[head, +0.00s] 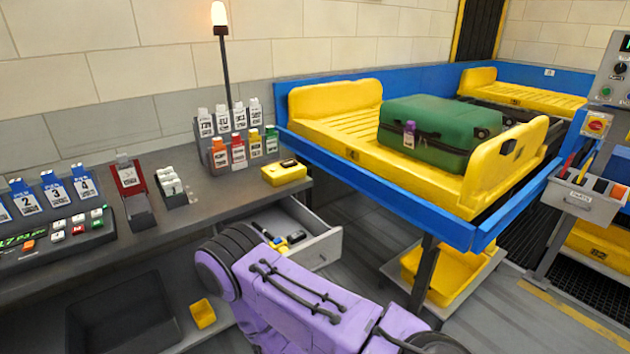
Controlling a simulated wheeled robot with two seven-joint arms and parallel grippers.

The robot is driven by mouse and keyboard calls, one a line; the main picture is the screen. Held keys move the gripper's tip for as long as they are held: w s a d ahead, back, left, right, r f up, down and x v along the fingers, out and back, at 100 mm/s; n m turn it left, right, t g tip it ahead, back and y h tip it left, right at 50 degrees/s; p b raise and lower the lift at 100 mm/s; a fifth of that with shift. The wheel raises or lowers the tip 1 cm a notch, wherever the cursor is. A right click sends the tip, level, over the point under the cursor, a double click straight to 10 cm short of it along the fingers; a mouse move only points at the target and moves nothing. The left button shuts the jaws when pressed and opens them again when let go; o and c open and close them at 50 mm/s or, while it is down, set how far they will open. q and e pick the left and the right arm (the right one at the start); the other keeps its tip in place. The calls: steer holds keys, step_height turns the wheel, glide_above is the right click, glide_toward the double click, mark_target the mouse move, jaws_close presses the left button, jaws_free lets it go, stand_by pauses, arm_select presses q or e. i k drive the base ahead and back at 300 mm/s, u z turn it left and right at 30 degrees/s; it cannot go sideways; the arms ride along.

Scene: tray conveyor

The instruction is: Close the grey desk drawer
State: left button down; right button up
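The grey desk drawer (322,248) stands open under the right end of the grey desk (218,186). Its front is pulled out towards the lower right, apart from the desk. Dark and yellow small items (294,238) lie inside it. A large purple and black body in the foreground covers the lower left part of the drawer. Neither my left gripper nor my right gripper can be made out in the head view.
A yellow box (284,173) sits on the desk above the drawer. Right of it, a blue-framed conveyor (452,230) carries a yellow tray (335,88) with a green suitcase (430,122). A yellow bin (446,278) stands below. Some grey floor shows between drawer and conveyor.

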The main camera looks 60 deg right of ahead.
mark_target(285, 217)
steer(key=k, duration=0.55)
steer(key=z, duration=1.7)
steer(key=i, duration=0.5)
steer(key=z, duration=0.1)
